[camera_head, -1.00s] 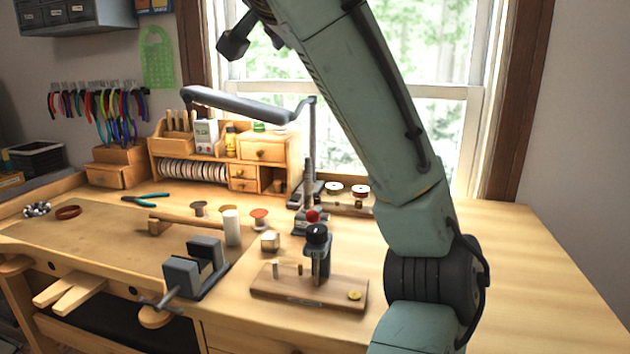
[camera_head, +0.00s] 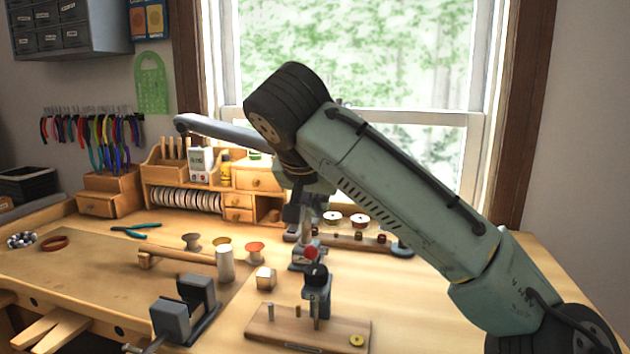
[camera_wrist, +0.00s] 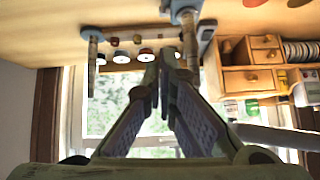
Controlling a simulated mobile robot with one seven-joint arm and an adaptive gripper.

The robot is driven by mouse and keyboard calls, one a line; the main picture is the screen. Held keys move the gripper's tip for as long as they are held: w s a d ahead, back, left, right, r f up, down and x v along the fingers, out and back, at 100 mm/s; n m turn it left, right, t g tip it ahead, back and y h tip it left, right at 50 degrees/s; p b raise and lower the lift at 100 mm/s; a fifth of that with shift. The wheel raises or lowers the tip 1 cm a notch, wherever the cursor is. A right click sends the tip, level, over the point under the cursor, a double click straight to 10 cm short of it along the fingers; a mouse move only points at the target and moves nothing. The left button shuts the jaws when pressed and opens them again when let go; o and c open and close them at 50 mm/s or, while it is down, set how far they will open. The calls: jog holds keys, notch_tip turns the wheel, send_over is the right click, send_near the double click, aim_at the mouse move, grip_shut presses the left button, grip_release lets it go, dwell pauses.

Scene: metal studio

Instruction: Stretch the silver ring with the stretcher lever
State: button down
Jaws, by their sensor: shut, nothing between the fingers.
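In the head view a small bench tool with a red ball knob (camera_head: 311,252) stands on the bench, with an upright grey post behind it. I cannot tell for certain that this is the stretcher and its lever. My gripper (camera_head: 305,222) points down above and behind the red knob, partly hidden by my arm. In the wrist view my gripper (camera_wrist: 166,62) shows its two fingers converging, shut and empty. A tapered grey post (camera_wrist: 189,42) shows just beyond the fingertips; contact cannot be told. I cannot make out the silver ring in either view.
A grey vise (camera_head: 184,310) is to the left. Spools (camera_head: 359,220) and an organizer (camera_head: 238,180) stand behind. The bench's right side is mostly clear.

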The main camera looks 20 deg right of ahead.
aim_at(315, 250)
jog(key=shift+s+a+f+p, duration=0.15)
jog(key=shift+f, duration=0.55)
jog(key=shift+s+a+f+p, duration=0.1)
jog(key=shift+s+a+f, duration=0.1)
jog(key=shift+f, duration=0.45)
jog(key=shift+s+a+f+p, duration=0.15)
jog(key=shift+f, duration=0.55)
jog(key=shift+s+a+f+b, duration=0.1)
jog(key=shift+a+f+b, duration=0.05)
jog(key=shift+f+b, duration=0.5)
jog(key=shift+s+a+f+b, duration=0.15)
jog(key=shift+s+f+b, duration=0.1)
jog(key=shift+b, duration=0.1)
jog(key=shift+s+a+r, duration=0.1)
jog(key=shift+s+r, duration=0.1)
